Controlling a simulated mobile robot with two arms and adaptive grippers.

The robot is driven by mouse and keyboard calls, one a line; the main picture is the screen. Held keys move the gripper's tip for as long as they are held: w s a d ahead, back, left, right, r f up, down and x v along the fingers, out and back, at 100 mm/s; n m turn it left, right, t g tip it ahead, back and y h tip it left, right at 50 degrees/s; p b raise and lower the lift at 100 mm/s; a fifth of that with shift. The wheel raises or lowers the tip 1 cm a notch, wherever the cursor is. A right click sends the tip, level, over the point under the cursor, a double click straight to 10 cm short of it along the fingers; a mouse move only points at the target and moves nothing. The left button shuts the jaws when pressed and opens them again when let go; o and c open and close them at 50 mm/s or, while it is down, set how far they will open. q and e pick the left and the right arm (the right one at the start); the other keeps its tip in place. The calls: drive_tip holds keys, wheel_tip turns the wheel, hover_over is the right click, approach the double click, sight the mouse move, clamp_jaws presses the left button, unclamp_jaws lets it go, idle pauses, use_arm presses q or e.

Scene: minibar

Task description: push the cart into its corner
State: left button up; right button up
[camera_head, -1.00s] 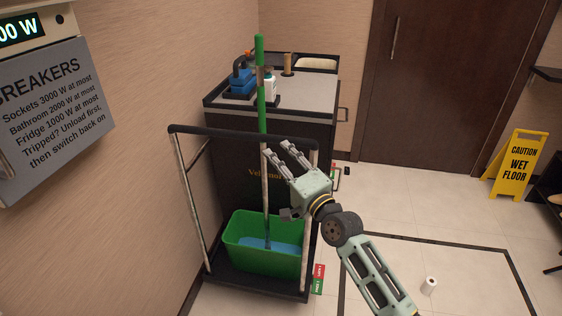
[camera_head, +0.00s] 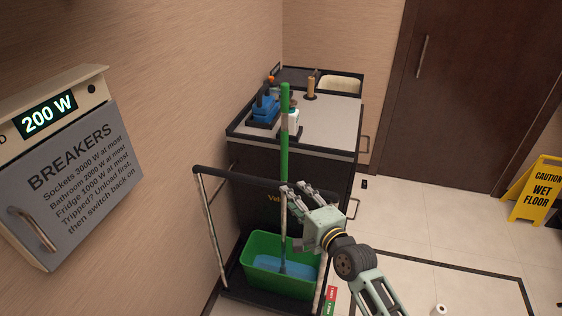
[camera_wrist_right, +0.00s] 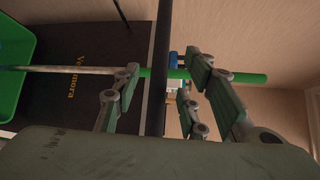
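The cart is a dark housekeeping trolley with a grey top (camera_head: 325,120), standing along the left wall, its far end near the back wall. Its black push bar (camera_head: 240,178) is at the near end, above a low platform carrying a green mop bucket (camera_head: 262,283) with blue water. My right gripper (camera_head: 296,187) is at the right part of the bar. In the wrist view, the bar (camera_wrist_right: 158,60) passes between the spread fingers (camera_wrist_right: 160,88), with gaps on both sides. A green-handled mop (camera_head: 285,130) stands in the bucket, behind the fingers. My left gripper is out of view.
A breaker box (camera_head: 70,170) reading 200 W is on the left wall. A dark door (camera_head: 440,90) is at the back right. A yellow wet-floor sign (camera_head: 537,190) and a white roll (camera_head: 438,310) are on the tiles. A black floor outline (camera_head: 440,262) lies right of the cart.

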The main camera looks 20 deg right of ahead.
drive_tip(key=p+x, duration=0.1)
drive_tip(key=x, duration=0.5)
drive_tip(key=shift+w+a, duration=0.15)
drive_tip(key=shift+w, duration=0.4)
drive_tip(key=shift+w+a, duration=0.1)
drive_tip(key=shift+w, duration=0.1)
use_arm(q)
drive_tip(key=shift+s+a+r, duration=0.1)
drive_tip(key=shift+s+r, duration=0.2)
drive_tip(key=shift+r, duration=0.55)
use_arm(e)
drive_tip(key=shift+c, duration=0.4)
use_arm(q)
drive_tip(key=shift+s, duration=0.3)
use_arm(e)
drive_tip(key=shift+f, duration=0.1)
clamp_jaws()
